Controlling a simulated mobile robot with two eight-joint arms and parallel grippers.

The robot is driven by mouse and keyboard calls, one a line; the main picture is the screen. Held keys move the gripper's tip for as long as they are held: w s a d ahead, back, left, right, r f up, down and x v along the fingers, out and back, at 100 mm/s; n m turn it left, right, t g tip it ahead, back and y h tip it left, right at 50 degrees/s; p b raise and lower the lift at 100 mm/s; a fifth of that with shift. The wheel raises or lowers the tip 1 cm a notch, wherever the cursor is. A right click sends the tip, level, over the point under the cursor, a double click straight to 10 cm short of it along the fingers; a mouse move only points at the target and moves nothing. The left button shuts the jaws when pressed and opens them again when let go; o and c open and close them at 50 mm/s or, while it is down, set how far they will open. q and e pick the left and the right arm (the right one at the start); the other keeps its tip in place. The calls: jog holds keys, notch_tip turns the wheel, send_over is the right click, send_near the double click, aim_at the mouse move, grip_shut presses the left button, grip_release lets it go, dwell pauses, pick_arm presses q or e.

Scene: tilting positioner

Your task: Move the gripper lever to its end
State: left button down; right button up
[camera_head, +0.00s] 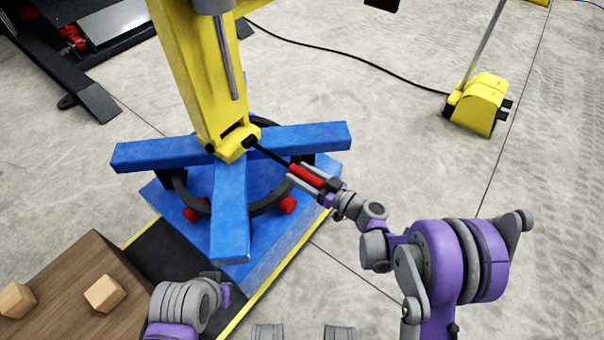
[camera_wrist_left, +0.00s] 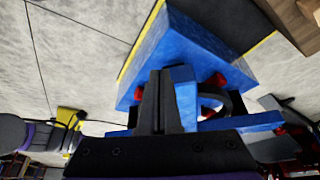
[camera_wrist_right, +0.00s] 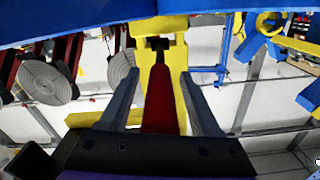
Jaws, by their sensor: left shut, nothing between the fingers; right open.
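The lever is a thin black rod with a red handle (camera_head: 305,174); it sticks out to the right and downward from the foot of the yellow arm of the blue positioner (camera_head: 230,215). In the right wrist view the red handle (camera_wrist_right: 160,100) lies between the two fingers. My right gripper (camera_head: 303,178) is open around the handle, with a finger on each side; contact is not clear. My left gripper (camera_wrist_left: 155,100) is shut and empty, low in front of the positioner. In the head view only part of the left arm shows, at the bottom.
A wooden block table (camera_head: 60,290) with small wooden blocks (camera_head: 104,294) stands at bottom left. A yellow foot (camera_head: 478,104) with a pole stands at upper right, and a black cable crosses the floor.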

grip_shut()
dwell(1.4)
